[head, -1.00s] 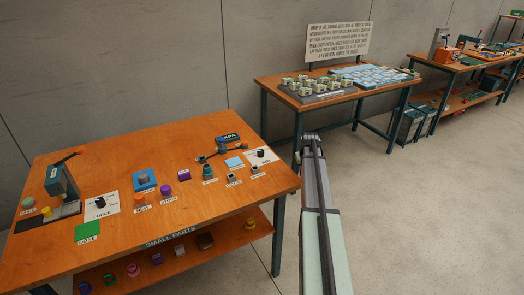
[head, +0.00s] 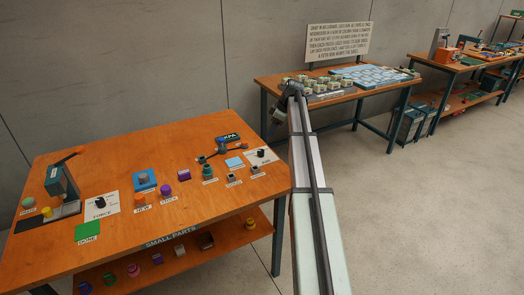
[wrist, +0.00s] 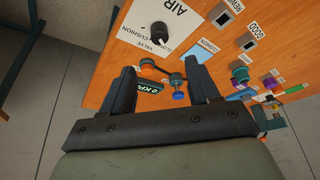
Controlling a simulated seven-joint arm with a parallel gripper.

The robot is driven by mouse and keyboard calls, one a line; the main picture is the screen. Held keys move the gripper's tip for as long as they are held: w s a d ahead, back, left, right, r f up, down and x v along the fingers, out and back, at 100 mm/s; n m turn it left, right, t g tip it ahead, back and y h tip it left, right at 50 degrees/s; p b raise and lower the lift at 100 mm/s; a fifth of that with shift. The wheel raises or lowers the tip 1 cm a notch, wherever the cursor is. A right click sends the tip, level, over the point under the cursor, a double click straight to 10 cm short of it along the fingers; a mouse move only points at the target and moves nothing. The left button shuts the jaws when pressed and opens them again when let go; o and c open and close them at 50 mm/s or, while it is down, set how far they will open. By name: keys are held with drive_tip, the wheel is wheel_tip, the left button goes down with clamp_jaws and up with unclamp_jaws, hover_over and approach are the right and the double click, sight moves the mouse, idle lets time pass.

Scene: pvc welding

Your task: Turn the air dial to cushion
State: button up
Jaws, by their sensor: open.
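The air dial (wrist: 160,33) is a black knob on a white card (wrist: 150,20) marked AIR, with CUSHION and VALVE lettering beside it. In the head view the dial (head: 261,153) sits near the right end of the small parts table. I cannot tell clearly which mark its pointer faces. My gripper (wrist: 162,68) is open and empty, with the dial beyond its fingertips and apart from them. In the head view my gripper (head: 278,114) is above and to the right of the dial, past the table's back right corner.
A KPA gauge (head: 229,138) with a teal fitting (wrist: 177,80) lies close to the dial card. A blue cushion pad (wrist: 209,46) and small labelled blocks are beside it. A FORCE dial (head: 100,203) is farther left. Open floor lies right of the table.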

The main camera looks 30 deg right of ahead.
sight(261, 151)
drive_tip(key=x, duration=1.3)
drive_tip(key=shift+f, duration=0.15)
drive_tip(key=shift+c, duration=0.2)
drive_tip(key=c, duration=1)
